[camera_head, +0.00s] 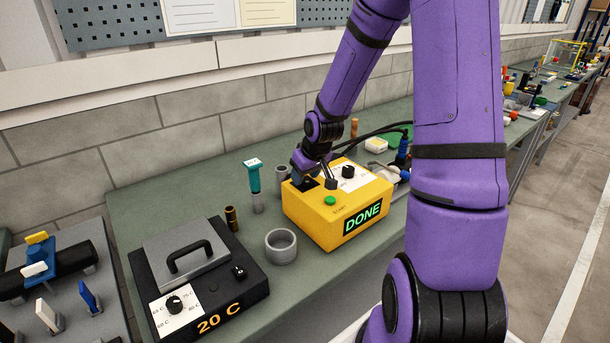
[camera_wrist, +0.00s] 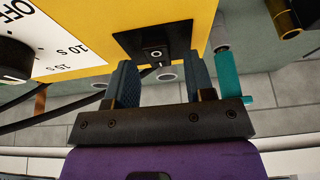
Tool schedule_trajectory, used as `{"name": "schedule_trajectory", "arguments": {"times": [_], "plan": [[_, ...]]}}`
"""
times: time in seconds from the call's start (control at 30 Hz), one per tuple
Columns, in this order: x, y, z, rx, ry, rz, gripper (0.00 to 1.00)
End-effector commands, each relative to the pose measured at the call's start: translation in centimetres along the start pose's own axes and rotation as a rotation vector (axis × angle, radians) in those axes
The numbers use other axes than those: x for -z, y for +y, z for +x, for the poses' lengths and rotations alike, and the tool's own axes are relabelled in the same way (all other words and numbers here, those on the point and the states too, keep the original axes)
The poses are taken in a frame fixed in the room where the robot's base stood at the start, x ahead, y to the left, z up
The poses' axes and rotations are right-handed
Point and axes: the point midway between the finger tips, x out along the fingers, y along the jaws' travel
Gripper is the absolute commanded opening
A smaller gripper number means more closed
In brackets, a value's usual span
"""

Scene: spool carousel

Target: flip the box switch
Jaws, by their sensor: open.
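The yellow box (camera_head: 317,213) stands on the green bench with a green START button (camera_head: 330,201), a dial (camera_head: 347,171) on a white plate, and a display (camera_head: 362,217) reading DONE. In the wrist view, a small switch (camera_wrist: 156,53) sits on a black plate (camera_wrist: 140,42) on the yellow box (camera_wrist: 105,30). My gripper (camera_wrist: 162,84) is open and empty. Its two fingers lie to either side of the switch in this view; I cannot tell whether they touch the box. In the head view, my gripper (camera_head: 315,177) is over the box's back left part and partly hides the plate.
A black heater box (camera_head: 205,290) with a lid handle and 20 C display stands at the left. A grey ring-shaped cup (camera_head: 281,246), a brass cylinder (camera_head: 231,218) and a teal-topped tool (camera_head: 255,185) stand near the yellow box. Cables run behind it.

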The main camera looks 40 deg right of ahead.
Motion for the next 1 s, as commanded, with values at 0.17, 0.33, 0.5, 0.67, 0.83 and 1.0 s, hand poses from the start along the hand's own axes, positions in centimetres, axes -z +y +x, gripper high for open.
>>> {"name": "schedule_trajectory", "arguments": {"times": [0.17, 0.33, 0.5, 0.67, 0.83, 1.0], "plan": [[0.01, 0.0, 0.44, 0.0, 0.0, 0.0, 0.49], [0.01, 0.01, 0.45, -0.001, 0.0, 0.0, 0.49], [0.01, 0.01, 0.45, -0.001, 0.0, 0.0, 0.26], [0.01, 0.0, 0.44, -0.001, 0.0, 0.0, 0.0], [0.15, -0.03, 0.51, -0.001, -0.02, -0.001, 0.0], [0.42, -0.1, 0.67, 0.0, -0.114, -0.003, 0.0]]}}
